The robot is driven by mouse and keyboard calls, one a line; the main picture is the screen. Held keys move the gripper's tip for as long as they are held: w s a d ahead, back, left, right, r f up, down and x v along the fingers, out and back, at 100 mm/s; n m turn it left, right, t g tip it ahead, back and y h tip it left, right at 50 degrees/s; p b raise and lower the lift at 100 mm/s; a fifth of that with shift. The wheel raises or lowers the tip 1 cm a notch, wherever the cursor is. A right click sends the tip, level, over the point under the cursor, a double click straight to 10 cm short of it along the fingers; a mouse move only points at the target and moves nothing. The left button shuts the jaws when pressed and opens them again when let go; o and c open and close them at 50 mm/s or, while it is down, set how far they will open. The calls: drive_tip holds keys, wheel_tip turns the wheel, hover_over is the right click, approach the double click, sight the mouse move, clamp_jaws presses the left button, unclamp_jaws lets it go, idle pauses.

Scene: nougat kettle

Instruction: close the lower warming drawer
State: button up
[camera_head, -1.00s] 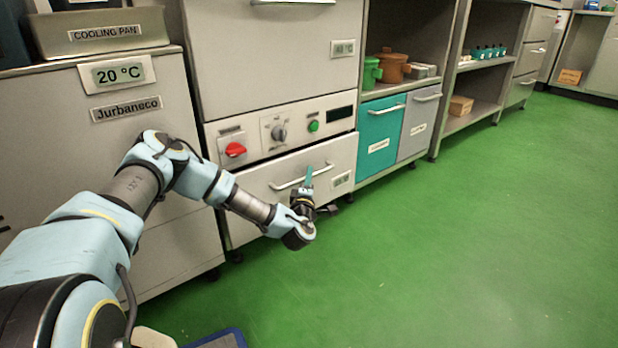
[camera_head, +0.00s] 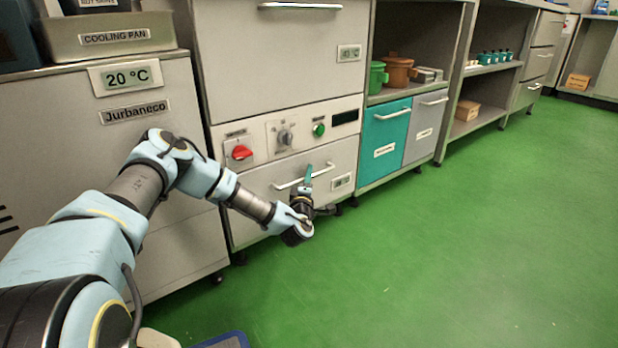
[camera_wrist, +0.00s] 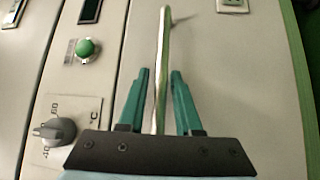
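The lower warming drawer (camera_head: 262,207) is the pale front below the control panel in the head view. It looks close to the cabinet face; any small remaining gap is hard to judge. Its bar handle (camera_head: 288,184) also shows upright in the wrist view (camera_wrist: 162,60). My gripper (camera_wrist: 160,72) is at the drawer front, with its two teal fingers apart on either side of the handle. In the head view my gripper (camera_head: 308,176) partly covers the handle.
The control panel above the drawer has a red switch (camera_head: 242,152), a grey knob (camera_head: 285,137) and a green button (camera_head: 319,130). A teal door (camera_head: 384,130) stands to the right. The green floor (camera_head: 430,260) in front is clear.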

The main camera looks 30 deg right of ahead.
drive_tip(key=shift+a+f, duration=0.15)
drive_tip(key=shift+f, duration=0.05)
drive_tip(key=p+v, duration=0.4)
drive_tip(key=v, duration=0.6)
drive_tip(key=shift+s, duration=0.3)
drive_tip(key=shift+a+r, duration=0.1)
drive_tip(key=shift+r, duration=0.05)
